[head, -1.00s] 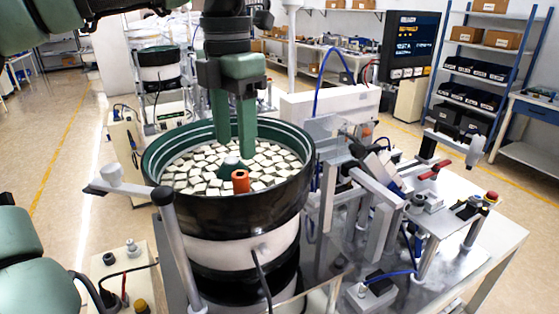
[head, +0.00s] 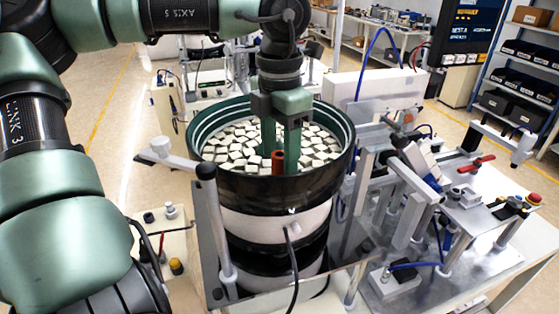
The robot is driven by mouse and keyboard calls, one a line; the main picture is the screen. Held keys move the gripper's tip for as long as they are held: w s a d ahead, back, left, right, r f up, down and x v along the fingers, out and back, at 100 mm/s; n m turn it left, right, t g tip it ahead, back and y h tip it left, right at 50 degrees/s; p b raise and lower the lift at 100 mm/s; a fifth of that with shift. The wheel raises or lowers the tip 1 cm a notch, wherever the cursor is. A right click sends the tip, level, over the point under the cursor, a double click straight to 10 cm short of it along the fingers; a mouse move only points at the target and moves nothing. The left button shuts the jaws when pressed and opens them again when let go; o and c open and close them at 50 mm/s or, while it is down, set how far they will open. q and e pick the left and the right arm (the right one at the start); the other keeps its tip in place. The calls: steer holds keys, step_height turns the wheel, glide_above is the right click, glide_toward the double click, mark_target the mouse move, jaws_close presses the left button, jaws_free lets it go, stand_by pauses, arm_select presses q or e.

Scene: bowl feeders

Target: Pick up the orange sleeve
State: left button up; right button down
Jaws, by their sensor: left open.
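The orange sleeve (head: 278,162) stands upright among pale square parts (head: 238,147) in the black bowl feeder (head: 290,188), near the bowl's front inner side. My left gripper (head: 280,166) points down into the bowl. Its two green fingers are open, one on each side of the sleeve in the picture. The fingers hide part of the sleeve's sides and the parts behind. I cannot tell whether either finger touches it. My right gripper is not in view.
The bowl's raised rim (head: 204,118) surrounds the fingers. A grey post with a crossbar (head: 205,172) stands at the bowl's front left. Metal fixtures (head: 415,195) crowd the table to the right. A monitor (head: 470,28) and shelving stand behind.

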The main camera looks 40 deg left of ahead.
arm_select(q)
jaws_close()
steer(key=shift+r, duration=0.1)
